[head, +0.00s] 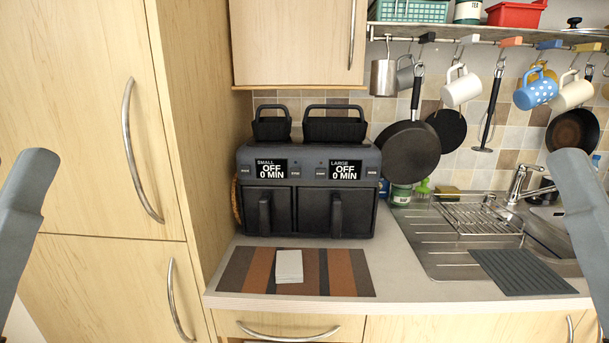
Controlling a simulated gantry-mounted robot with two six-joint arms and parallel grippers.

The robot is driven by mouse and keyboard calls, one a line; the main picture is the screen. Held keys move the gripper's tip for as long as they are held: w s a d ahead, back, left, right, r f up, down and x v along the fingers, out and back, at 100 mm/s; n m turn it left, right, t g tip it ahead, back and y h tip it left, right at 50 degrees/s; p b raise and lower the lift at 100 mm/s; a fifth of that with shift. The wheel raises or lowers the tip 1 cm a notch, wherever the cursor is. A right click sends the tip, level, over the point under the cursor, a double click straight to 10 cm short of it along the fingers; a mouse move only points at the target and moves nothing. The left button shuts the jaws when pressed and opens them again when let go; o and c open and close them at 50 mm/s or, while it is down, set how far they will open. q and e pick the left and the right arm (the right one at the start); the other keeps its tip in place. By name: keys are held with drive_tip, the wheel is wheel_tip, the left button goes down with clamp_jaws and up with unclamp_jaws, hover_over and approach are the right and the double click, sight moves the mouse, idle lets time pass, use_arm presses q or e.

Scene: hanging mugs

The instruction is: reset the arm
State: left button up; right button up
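Only a grey-blue link of my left arm shows at the left edge of the head view, and a similar link of my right arm at the right edge. Neither gripper is in view. Mugs hang from hooks under the shelf (480,33) at the upper right: a metal mug (383,77), a grey mug (405,78), a white mug (462,90), a blue mug with white dots (536,92) and a cream mug (574,95). A yellow-orange mug (549,72) is partly hidden behind the blue one. Both visible arm links are apart from the mugs.
A black double air fryer (308,190) stands on the counter behind a striped mat (340,272) with a pale cloth (289,266). Pans (410,152) hang above the sink drainer (425,230). A dish rack (480,218) and dark mat (522,272) lie there. Tall cupboards (80,130) fill the left.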

use_arm(q)
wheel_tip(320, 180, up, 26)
drive_tip(key=p, duration=2.3)
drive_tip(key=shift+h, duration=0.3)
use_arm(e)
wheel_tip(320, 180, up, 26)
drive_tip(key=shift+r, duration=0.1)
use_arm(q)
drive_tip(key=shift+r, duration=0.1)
